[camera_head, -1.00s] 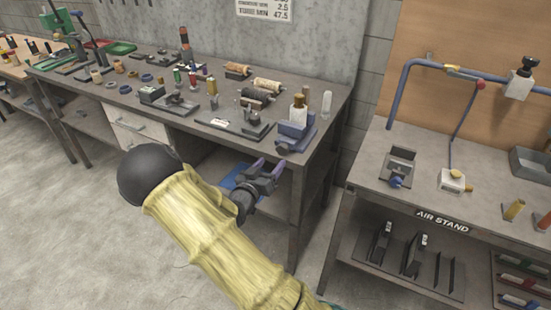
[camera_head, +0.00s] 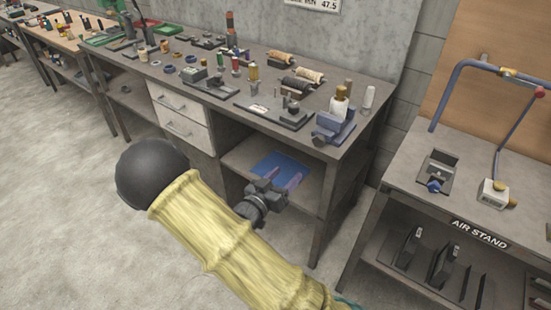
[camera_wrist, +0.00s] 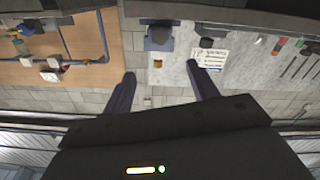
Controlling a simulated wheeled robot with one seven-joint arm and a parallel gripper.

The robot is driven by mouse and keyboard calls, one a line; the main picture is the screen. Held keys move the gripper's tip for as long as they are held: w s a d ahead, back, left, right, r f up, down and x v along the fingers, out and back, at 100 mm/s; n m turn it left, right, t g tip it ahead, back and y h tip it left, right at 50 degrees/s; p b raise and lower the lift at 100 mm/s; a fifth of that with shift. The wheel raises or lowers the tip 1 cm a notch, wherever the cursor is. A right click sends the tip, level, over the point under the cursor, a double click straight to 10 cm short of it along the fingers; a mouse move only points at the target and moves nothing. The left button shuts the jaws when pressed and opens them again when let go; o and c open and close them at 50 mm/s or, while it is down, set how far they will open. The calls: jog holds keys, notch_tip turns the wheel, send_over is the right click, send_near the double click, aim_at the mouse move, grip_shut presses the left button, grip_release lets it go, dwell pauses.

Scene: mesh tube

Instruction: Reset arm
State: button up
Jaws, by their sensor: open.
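My gripper (camera_head: 287,181) is open and empty in the head view. It is in front of the workbench (camera_head: 362,149), below the level of its top, near the lower shelf opening. My arm reaches up to it in a pale yellow sleeve. In the wrist view my two dark fingers (camera_wrist: 162,88) stand apart with nothing between them. The wrist view looks toward the wall and bench, which appear upside down.
A blue vise-like fixture (camera_head: 334,126) with a bottle stands at the bench's right front corner. The air stand (camera_head: 479,233) is to the right, beyond a gap. A blue mat (camera_head: 275,166) lies on the lower shelf. Open floor (camera_head: 60,190) is at left.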

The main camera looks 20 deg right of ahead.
jog(key=s+a+r+n+g+y+p, duration=0.3)
jog(key=s+r+n+g+y+p, duration=0.4)
jog(key=s+r+y+p, duration=0.4)
jog(key=s+r+g+y, duration=0.1)
jog(key=s+r+y, duration=0.2)
jog(key=s, duration=0.1)
jog(key=shift+s+r, duration=0.15)
jog(key=shift+s, duration=0.15)
